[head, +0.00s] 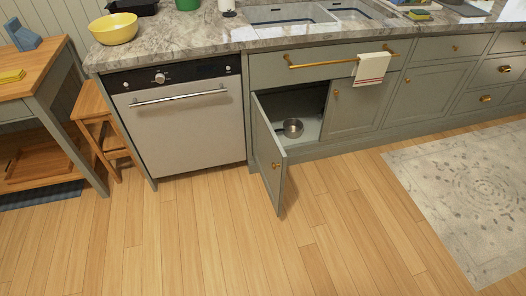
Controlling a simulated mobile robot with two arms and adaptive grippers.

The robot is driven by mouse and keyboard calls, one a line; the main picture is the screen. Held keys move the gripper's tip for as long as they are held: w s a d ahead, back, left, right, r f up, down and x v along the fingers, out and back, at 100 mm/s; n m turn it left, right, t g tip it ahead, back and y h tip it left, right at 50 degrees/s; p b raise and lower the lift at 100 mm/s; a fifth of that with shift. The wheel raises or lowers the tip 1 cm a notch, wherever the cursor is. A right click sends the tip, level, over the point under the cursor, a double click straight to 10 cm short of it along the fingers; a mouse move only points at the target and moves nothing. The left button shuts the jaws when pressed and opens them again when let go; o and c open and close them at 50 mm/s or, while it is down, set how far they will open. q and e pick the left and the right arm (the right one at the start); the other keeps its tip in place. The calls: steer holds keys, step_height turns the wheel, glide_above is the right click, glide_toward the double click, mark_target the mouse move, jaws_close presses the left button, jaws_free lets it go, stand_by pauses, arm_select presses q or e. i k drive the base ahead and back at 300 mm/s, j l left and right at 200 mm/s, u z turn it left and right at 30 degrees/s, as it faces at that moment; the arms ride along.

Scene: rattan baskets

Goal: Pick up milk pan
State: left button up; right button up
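A small round metal pan (293,128) stands inside the cabinet below the sink. Its open top faces up, and no handle can be made out at this size. The cabinet's left door (269,160) stands open and swings out over the floor, and the right door (343,106) is shut. The pan shows through the opening on the cabinet floor (309,129). Neither of my grippers is in view.
A dishwasher (184,122) stands left of the cabinet, with a wooden stool (97,118) beside it. A towel (372,68) hangs from the gold bar above. A patterned rug (470,190) lies at right. The wooden floor (210,230) in front is clear.

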mark_target(293, 128)
steer(key=i+l, duration=0.25)
steer(key=i+l+u, duration=0.1)
steer(key=l, duration=0.35)
steer(key=i+l+u, duration=0.1)
steer(key=i+l, duration=0.4)
steer(key=l, duration=0.3)
